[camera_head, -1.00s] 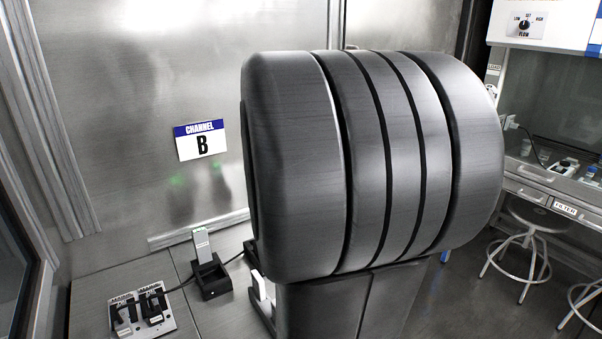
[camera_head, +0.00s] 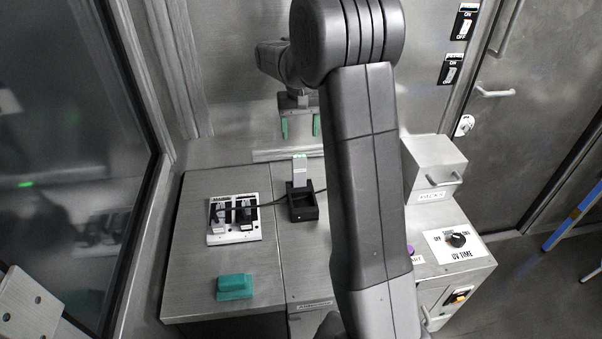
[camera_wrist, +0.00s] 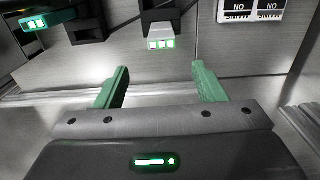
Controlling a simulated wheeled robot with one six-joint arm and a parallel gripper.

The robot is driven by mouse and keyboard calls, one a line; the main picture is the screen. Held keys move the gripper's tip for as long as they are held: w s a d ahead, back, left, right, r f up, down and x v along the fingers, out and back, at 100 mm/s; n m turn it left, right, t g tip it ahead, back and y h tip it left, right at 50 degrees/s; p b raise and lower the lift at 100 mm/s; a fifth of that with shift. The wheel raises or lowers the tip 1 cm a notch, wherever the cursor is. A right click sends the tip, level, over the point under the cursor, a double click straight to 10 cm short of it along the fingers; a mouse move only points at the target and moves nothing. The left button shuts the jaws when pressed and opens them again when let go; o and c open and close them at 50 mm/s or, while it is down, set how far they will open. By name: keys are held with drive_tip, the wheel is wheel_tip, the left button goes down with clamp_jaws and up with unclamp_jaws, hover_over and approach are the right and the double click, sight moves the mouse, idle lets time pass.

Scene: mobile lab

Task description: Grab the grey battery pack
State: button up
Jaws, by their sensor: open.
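The grey battery pack (camera_head: 300,173) stands upright in a black charger (camera_head: 303,206) on the counter, its top lit green. In the wrist view, the pack (camera_wrist: 161,31) shows green lights beyond the fingers, near the top middle. My gripper (camera_head: 300,127) is open and empty, above and behind the pack near the back wall. Its two green fingers (camera_wrist: 161,86) are apart in the wrist view, with the pack not between them. A second, green pack (camera_wrist: 47,21) sits at a black charger (camera_wrist: 88,24) at upper left; my arm hides that area in the head view.
A switch panel (camera_head: 235,219) lies left of the charger, with a cable running between them. A teal block (camera_head: 235,287) lies on the front left counter. A UV time dial panel (camera_head: 457,243) and a grey box with a handle (camera_head: 434,169) are right of my arm.

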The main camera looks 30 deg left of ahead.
sight(299, 156)
wheel_tip(299, 156, down, 4)
drive_tip(key=shift+f, duration=0.2)
drive_tip(key=shift+s+d+f+p, duration=0.15)
drive_tip(key=shift+f+p, duration=0.1)
drive_tip(key=shift+f, duration=0.65)
drive_tip(key=shift+s+a+f+p, duration=0.1)
drive_tip(key=shift+f+p, duration=0.2)
drive_tip(key=shift+f, duration=0.55)
drive_tip(key=shift+s+d+f+p, duration=0.15)
drive_tip(key=shift+f+p, duration=0.1)
drive_tip(key=shift+f, duration=0.65)
drive_tip(key=shift+a, duration=0.1)
drive_tip(key=c, duration=1.4)
